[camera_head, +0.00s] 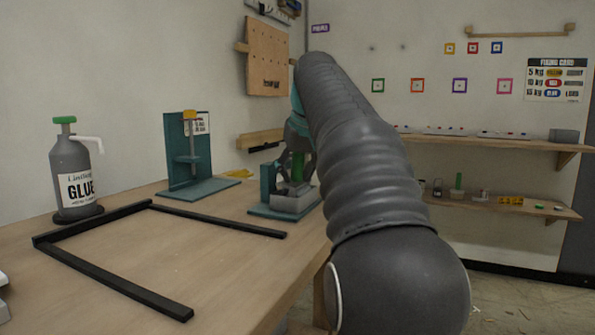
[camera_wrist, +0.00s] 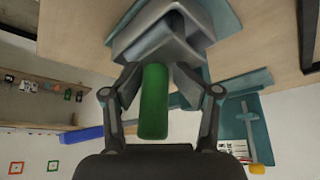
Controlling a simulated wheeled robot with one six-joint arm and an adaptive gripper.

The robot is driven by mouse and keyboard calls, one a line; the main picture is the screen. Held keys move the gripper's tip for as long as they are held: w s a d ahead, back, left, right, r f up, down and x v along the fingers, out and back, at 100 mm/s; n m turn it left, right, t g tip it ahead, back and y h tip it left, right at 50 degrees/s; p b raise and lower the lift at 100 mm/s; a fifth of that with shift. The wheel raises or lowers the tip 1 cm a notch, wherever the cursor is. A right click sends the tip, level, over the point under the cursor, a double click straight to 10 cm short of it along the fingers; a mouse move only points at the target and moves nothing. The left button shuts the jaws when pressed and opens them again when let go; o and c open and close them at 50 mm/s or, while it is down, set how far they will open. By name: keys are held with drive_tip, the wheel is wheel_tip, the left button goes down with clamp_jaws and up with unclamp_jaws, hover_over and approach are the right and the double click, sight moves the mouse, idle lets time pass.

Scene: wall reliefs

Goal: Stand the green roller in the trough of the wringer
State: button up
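The green roller (camera_wrist: 153,105) stands lengthwise between the fingers of my gripper (camera_wrist: 158,80) in the wrist view. Its far end meets or overlaps the grey stepped trough block (camera_wrist: 165,42) of the wringer. Whether it rests on the bottom is hidden. The fingertips flank the roller closely, and I cannot tell if both touch it. In the head view the roller (camera_head: 298,166) looks upright above the grey block (camera_head: 292,197) on the wringer's teal base (camera_head: 262,211). My gripper (camera_head: 297,160) is around it there, partly hidden by my arm.
A teal press (camera_head: 188,160) with a yellow top stands left of the wringer. A black frame (camera_head: 110,222) lies on the wooden bench near a grey glue bottle (camera_head: 72,170). Shelves (camera_head: 500,142) with small items line the right wall. The bench inside the black frame is clear.

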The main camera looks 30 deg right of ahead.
drive_tip(key=shift+w+f, duration=0.1)
drive_tip(key=shift+f, duration=0.25)
drive_tip(key=shift+r, duration=0.25)
drive_tip(key=p+v, duration=0.5)
drive_tip(key=v, duration=0.8)
drive_tip(key=shift+w+r, duration=0.15)
drive_tip(key=shift+w, duration=0.1)
